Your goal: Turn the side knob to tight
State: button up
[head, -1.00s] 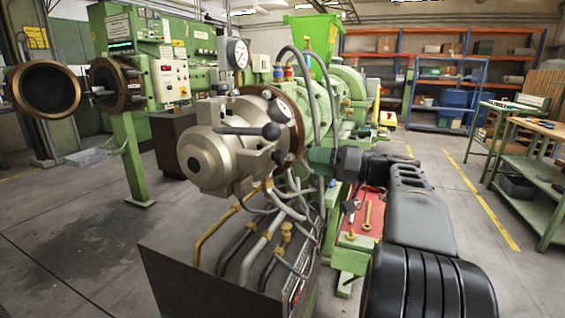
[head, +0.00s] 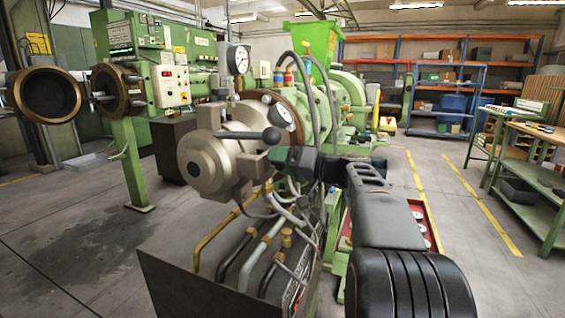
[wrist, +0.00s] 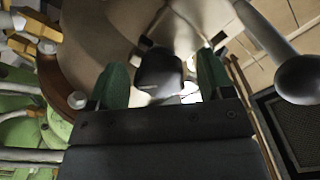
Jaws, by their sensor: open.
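The extruder head (head: 205,165) is a silvery metal housing in the middle of the head view. Its side knob (wrist: 158,68) is a dark block on a pale stem, between my green fingertips in the wrist view. My gripper (head: 274,157) is at the right side of the housing and hides most of the knob in the head view. In the wrist view my gripper (wrist: 164,78) is open, with one finger on each side of the knob. Whether either finger touches the knob cannot be told.
A lever with a black ball end (head: 271,135) sticks out just above my gripper; its ball also shows in the wrist view (wrist: 298,78). Hoses and pipes (head: 265,240) run below. A pressure gauge (head: 238,59) stands above. The floor at right is clear up to the green workbench (head: 545,175).

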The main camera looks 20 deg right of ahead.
jog(key=shift+c, duration=0.4)
jog(key=c, duration=0.8)
jog(key=shift+c, duration=0.2)
jog(key=shift+m, duration=0.3)
jog(key=m+p, duration=0.2)
jog(key=m, duration=0.3)
jog(key=shift+r, duration=0.1)
jog(key=shift+m+p, duration=1.05)
jog(key=shift+m, duration=0.85)
jog(key=o, duration=0.9)
